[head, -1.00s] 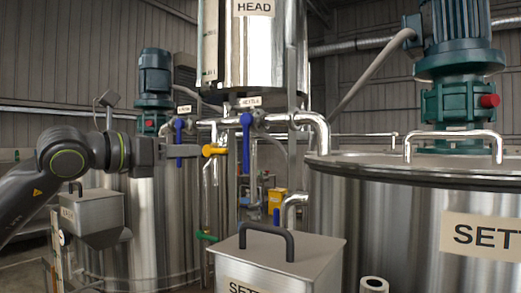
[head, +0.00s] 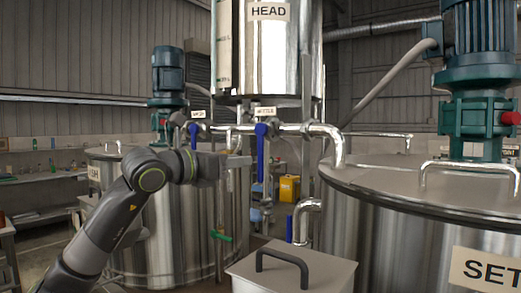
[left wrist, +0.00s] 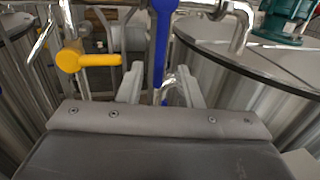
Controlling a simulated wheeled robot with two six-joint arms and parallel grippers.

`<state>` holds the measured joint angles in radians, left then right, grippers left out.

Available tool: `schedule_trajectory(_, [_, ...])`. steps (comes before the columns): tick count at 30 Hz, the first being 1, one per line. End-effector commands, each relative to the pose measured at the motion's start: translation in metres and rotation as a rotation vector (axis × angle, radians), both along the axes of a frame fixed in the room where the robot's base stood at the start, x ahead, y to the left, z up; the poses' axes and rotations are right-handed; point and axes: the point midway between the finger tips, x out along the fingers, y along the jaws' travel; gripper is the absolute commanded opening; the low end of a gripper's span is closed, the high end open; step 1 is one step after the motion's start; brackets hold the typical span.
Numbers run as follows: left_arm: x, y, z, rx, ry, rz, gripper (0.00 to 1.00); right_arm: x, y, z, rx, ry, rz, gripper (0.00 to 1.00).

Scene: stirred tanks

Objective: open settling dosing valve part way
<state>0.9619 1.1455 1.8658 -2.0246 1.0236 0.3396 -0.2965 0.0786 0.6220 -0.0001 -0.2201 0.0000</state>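The settling dosing valve has a blue lever (head: 261,152) that hangs straight down from the pipe under a small white label (head: 265,112) below the head tank. My left gripper (head: 240,160) is just left of this lever in the head view. In the left wrist view the blue lever (left wrist: 158,40) comes down from the top, and its lower end appears between the two spread fingers of my left gripper (left wrist: 158,78). The fingers look apart from the lever; I cannot tell how deep it sits between them. My right gripper is not in view.
A second blue lever (head: 193,134) hangs further left on the pipe. A yellow handle (left wrist: 88,60) is close left of the gripper. The settling tank (head: 400,225) stands right, a lidded steel box (head: 325,272) in front, another tank (head: 150,235) behind my arm.

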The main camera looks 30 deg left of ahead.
Motion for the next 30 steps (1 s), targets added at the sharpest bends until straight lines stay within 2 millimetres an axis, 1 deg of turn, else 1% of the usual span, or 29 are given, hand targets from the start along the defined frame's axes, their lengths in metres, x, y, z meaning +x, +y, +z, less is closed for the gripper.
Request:
schedule_trajectory(1, [0.007,-0.003,0.004,-0.005,0.001,-0.003,0.32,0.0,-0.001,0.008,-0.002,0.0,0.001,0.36])
schedule_trajectory(9, [0.042,-0.015,0.004,-0.005,0.002,-0.003,0.32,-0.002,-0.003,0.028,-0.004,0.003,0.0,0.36])
schedule_trajectory(15, [0.063,-0.023,0.003,-0.004,0.0,-0.002,0.32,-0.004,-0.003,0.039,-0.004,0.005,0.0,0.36])
schedule_trajectory(21, [0.073,-0.026,0.001,-0.001,0.0,0.0,0.32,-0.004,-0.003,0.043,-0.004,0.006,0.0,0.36])
schedule_trajectory(30, [0.074,-0.026,0.0,0.0,0.0,0.001,0.32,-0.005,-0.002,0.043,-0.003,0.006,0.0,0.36])
